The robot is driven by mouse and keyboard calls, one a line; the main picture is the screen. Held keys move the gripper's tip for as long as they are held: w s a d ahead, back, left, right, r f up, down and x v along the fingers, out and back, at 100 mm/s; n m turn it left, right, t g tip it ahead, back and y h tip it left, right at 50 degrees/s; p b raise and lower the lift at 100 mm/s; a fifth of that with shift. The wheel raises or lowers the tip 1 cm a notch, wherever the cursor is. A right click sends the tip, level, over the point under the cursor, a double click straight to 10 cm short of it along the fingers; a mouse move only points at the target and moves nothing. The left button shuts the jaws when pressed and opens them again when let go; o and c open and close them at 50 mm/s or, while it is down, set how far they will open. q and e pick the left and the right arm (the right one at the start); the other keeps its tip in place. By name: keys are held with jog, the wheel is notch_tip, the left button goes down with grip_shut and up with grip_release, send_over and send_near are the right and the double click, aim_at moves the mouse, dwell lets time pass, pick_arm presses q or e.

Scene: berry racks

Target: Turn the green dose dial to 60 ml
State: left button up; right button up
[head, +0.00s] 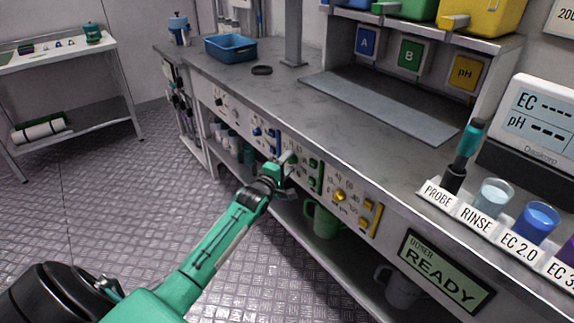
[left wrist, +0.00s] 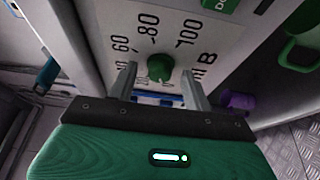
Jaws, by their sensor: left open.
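The green dose dial (left wrist: 160,67) shows in the left wrist view on a pale panel (left wrist: 212,48) marked 60, 80, 100, B and ml. My left gripper (left wrist: 159,72) is open, with one finger on each side of the dial. I cannot tell if the fingers touch it. The dial's pointer mark is not clear, so its setting cannot be read. In the head view my left gripper (head: 286,168) is at the bench front and covers the dial. My right gripper is not in view.
A yellow dial (head: 340,196) is on the panel to the right, and a blue panel (head: 264,138) is to the left. A doser display (head: 447,270) reads READY. A green mug (head: 325,222) stands on the shelf below. The floor at left is clear.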

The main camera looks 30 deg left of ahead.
pick_arm(q)
jog(key=c, duration=1)
jog(key=shift+o, duration=0.2)
